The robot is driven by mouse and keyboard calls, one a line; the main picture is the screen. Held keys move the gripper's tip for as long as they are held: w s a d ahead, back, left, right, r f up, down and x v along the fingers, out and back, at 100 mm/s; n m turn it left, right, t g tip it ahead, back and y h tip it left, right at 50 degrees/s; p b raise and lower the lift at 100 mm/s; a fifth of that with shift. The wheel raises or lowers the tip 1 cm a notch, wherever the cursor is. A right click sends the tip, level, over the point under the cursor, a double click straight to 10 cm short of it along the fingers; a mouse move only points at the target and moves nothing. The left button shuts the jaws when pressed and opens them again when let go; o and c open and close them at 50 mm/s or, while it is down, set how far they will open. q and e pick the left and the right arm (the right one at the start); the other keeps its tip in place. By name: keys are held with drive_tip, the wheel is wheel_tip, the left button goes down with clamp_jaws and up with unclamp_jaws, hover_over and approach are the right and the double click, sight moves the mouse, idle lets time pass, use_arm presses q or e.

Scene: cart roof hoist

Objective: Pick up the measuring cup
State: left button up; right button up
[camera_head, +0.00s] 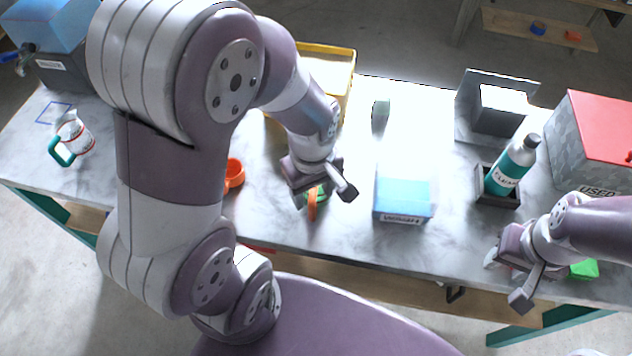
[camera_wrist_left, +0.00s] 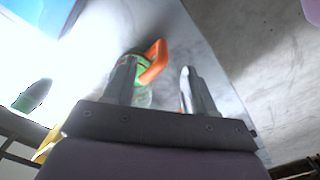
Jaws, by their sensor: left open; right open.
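A clear cup with green markings and an orange handle (camera_head: 312,207) sits on the table near the front edge, partly hidden by my left gripper (camera_head: 321,192). In the left wrist view its orange handle (camera_wrist_left: 154,62) shows between and beyond the open fingers, with part of its clear body behind the left finger; I cannot tell whether they touch. A clear jug with red markings (camera_head: 74,132) and a teal handle stands at the table's left. Either could be the measuring cup. My right gripper (camera_head: 508,279) is open and empty at the front right edge.
An orange mug (camera_head: 235,173) is left of my left gripper. A blue-topped box (camera_head: 403,198) stands to its right. A yellow tray (camera_head: 340,68) lies behind. A teal bottle (camera_head: 512,167) stands in a dark holder, beside a red-lidded box (camera_head: 600,125). A green block (camera_head: 584,269) is by my right gripper.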

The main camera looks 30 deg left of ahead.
sight(312, 197)
use_arm(q)
drive_tip(key=f, duration=0.3)
drive_tip(key=shift+w+a+f, duration=0.15)
drive_tip(key=shift+w+a, duration=0.1)
drive_tip(key=shift+w, duration=0.05)
drive_tip(key=f, duration=0.1)
drive_tip(key=f+b, duration=0.1)
drive_tip(key=f, duration=0.1)
drive_tip(key=s+f, duration=0.1)
drive_tip(key=f, duration=0.1)
drive_tip(key=shift+d, duration=0.4)
drive_tip(key=shift+w+f, duration=0.15)
drive_tip(key=shift+f, duration=0.05)
drive_tip(key=shift+r, duration=0.1)
drive_tip(key=c, duration=0.6)
clamp_jaws()
use_arm(e)
drive_tip(key=shift+w+a+f, duration=0.15)
drive_tip(key=shift+w+f, duration=0.05)
drive_tip(key=shift+f, duration=0.75)
